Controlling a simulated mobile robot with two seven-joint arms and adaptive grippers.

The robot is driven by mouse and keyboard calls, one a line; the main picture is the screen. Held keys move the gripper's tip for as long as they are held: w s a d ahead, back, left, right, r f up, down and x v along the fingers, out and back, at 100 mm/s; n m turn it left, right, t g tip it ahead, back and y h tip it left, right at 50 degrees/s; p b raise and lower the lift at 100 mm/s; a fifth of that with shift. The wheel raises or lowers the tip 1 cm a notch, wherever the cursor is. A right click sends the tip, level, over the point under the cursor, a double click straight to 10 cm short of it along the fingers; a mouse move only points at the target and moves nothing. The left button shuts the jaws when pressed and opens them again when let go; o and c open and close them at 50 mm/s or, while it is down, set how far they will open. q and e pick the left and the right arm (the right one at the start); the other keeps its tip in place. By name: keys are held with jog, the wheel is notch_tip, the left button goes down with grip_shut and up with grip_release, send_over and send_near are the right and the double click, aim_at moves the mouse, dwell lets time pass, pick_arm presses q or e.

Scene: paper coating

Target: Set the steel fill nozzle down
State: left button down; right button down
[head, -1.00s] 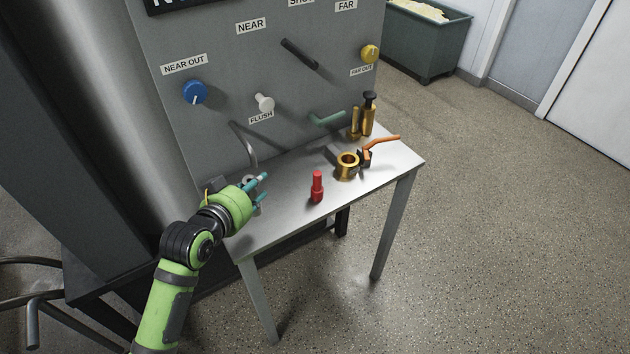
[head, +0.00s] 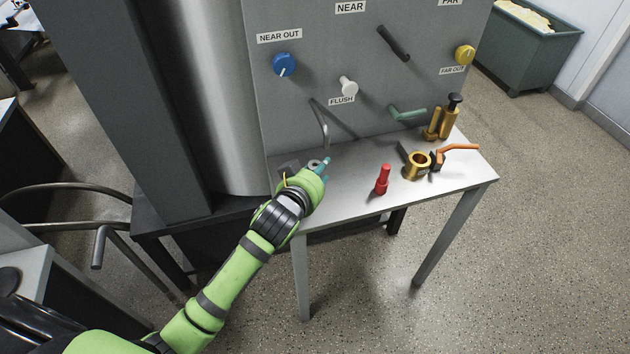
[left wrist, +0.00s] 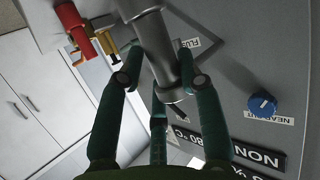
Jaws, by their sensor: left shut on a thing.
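The steel fill nozzle (left wrist: 163,48) shows in the left wrist view as a grey metal cylinder with a flanged end, between my teal fingers. My left gripper (left wrist: 160,80) is shut on it. In the head view my left gripper (head: 323,167) is at the left end of the steel table (head: 345,195), in front of the panel. A small grey ring-shaped part (head: 313,164) shows beside the fingertips there; most of the nozzle is hidden by the hand. I cannot tell whether the nozzle touches the table. My right gripper is not in view.
A red fitting (head: 382,180), a brass ring (head: 417,166), an orange-handled part (head: 440,157) and a brass valve (head: 449,118) stand to the right on the table. A bent steel pipe (head: 325,128) and the green lever (head: 407,113) are at the panel. The table's front middle is clear.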

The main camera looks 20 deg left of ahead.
pick_arm(q)
jog(key=shift+s+a+f, duration=0.25)
jog(key=shift+a+f, duration=0.2)
jog(key=shift+a, duration=0.05)
jog(key=shift+f, duration=1.9)
jog(key=c, duration=0.8)
grip_release()
jog(key=shift+f, duration=0.1)
jog(key=v, duration=1.2)
